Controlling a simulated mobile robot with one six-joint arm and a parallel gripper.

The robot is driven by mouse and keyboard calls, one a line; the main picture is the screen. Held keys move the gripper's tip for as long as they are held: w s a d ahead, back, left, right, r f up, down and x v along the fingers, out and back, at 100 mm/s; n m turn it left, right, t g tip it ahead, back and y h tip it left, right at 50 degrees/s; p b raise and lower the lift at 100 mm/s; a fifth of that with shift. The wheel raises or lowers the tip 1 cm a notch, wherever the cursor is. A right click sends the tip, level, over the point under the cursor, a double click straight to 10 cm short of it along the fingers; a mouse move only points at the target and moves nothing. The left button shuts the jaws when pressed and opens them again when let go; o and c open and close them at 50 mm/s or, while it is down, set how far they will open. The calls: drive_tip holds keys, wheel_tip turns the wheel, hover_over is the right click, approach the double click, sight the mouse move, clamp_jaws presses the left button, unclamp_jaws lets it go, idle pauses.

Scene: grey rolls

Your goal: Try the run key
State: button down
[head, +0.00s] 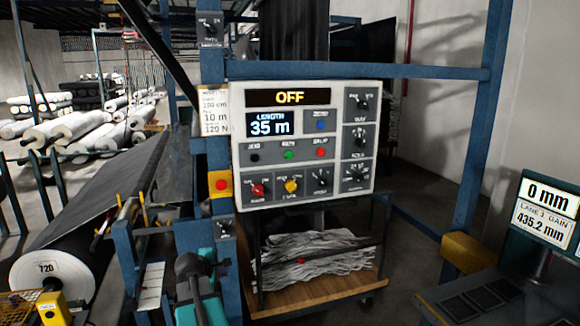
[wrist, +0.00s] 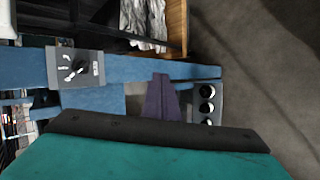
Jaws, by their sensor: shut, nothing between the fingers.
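The control panel (head: 305,140) is a pale box on a blue frame, facing me. Its top display (head: 290,97) reads OFF in yellow, and the screen below it reads LENGTH 35 m. A row of small buttons holds a dark one (head: 254,157), a green one (head: 288,155) and a red one (head: 320,152). Their labels are too blurred to read surely; the green one is likely the run key. My gripper (wrist: 162,80) is shut and empty in the wrist view, its purple fingers over a blue beam. The panel's buttons do not show there.
A selector switch (wrist: 75,67) sits on the beam, and a box with round dark knobs (wrist: 207,105) lies right of my fingers. A red button on yellow (head: 221,185) is left of the panel. A cart (head: 310,300) with crumpled sheets stands below. A large dark roll (head: 90,215) lies left.

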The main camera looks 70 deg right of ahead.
sight(289, 158)
drive_tip(key=s+d+r+g+h+p, duration=0.1)
drive_tip(key=s+d+r, duration=0.4)
drive_tip(key=r, duration=0.7)
drive_tip(key=s+d+r+g+h+p, duration=0.1)
drive_tip(key=s+d+r+h, duration=0.2)
drive_tip(key=s+r, duration=0.6)
drive_tip(key=s+d+r+n+g+h+p, duration=0.1)
drive_tip(key=s+d+r+h+p, duration=0.1)
drive_tip(key=s+d+r, duration=0.6)
wheel_tip(289, 158, up, 8)
drive_tip(key=shift+f, duration=0.2)
drive_tip(key=shift+w+d, duration=0.1)
drive_tip(key=shift+w, duration=0.05)
drive_tip(key=shift+w+d+b, duration=0.6)
drive_tip(key=shift+w+d, duration=0.8)
drive_tip(key=shift+d, duration=0.25)
drive_tip(key=shift+w+d+b, duration=0.6)
drive_tip(key=shift+w+d, duration=0.75)
drive_tip(key=shift+d, duration=0.3)
drive_tip(key=shift+w+d, duration=0.5)
drive_tip(key=shift+d, duration=0.15)
drive_tip(key=shift+s+a, duration=0.1)
drive_tip(key=shift+a, duration=0.05)
drive_tip(key=shift+s+a+p, duration=0.45)
drive_tip(key=shift+a+p, duration=0.05)
drive_tip(key=shift+p, duration=0.05)
